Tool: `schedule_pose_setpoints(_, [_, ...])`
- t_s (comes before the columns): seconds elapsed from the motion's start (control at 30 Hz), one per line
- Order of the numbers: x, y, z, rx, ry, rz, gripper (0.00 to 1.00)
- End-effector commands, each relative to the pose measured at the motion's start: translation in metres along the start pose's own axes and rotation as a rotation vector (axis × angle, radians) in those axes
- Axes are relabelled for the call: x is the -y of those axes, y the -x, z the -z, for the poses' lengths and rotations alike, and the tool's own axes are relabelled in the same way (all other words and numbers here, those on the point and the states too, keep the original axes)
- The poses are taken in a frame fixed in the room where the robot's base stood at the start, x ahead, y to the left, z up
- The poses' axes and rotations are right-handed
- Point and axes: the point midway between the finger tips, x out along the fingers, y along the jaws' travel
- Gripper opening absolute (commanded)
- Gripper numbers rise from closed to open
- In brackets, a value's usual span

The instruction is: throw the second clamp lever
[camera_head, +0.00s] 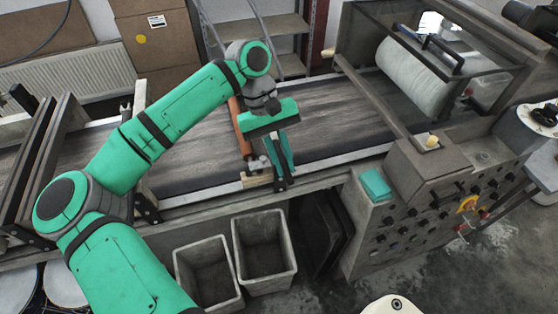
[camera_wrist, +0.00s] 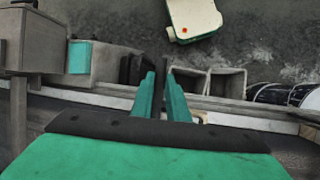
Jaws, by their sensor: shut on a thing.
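My gripper (camera_head: 281,171) points down at the near rail of the conveyor (camera_head: 335,118), by the near end of an orange-brown roller (camera_head: 240,127). Its two green fingers are shut on a small dark part at the rail, which I take to be the clamp lever (camera_head: 280,184); the fingers hide most of it. A grey clamp fitting (camera_head: 258,164) and a pale wooden block (camera_head: 256,180) sit just left of the fingers. In the wrist view the fingers (camera_wrist: 162,78) reach out over the rail, and the lever between them cannot be made out.
Two grey bins (camera_head: 263,252) stand on the floor below the rail. The belt right of my gripper is clear.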

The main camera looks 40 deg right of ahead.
Motion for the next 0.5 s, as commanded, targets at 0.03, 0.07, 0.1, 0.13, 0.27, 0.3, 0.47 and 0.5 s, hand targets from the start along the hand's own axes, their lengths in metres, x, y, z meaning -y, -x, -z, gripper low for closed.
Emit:
schedule_pose_setpoints(0.03, [0.0014,0.0009,0.0007,-0.002,0.0,0.003,0.0])
schedule_pose_setpoints(0.07, [0.0014,0.0009,0.0006,-0.001,-0.001,0.003,0.0])
schedule_pose_setpoints(0.1, [0.0015,0.0009,0.0006,-0.001,-0.001,0.003,0.0])
schedule_pose_setpoints(0.13, [0.0016,0.0009,0.0006,-0.001,-0.001,0.004,0.0])
schedule_pose_setpoints(0.27, [0.002,0.0009,0.0004,-0.001,0.0,0.004,0.0])
schedule_pose_setpoints(0.3, [0.0021,0.0009,0.0004,-0.001,0.0,0.004,0.0])
schedule_pose_setpoints(0.47, [0.0019,0.0007,0.0003,0.0,0.001,0.003,0.33])
schedule_pose_setpoints(0.5, [0.0018,0.0006,0.0002,0.0,0.001,0.003,0.33])
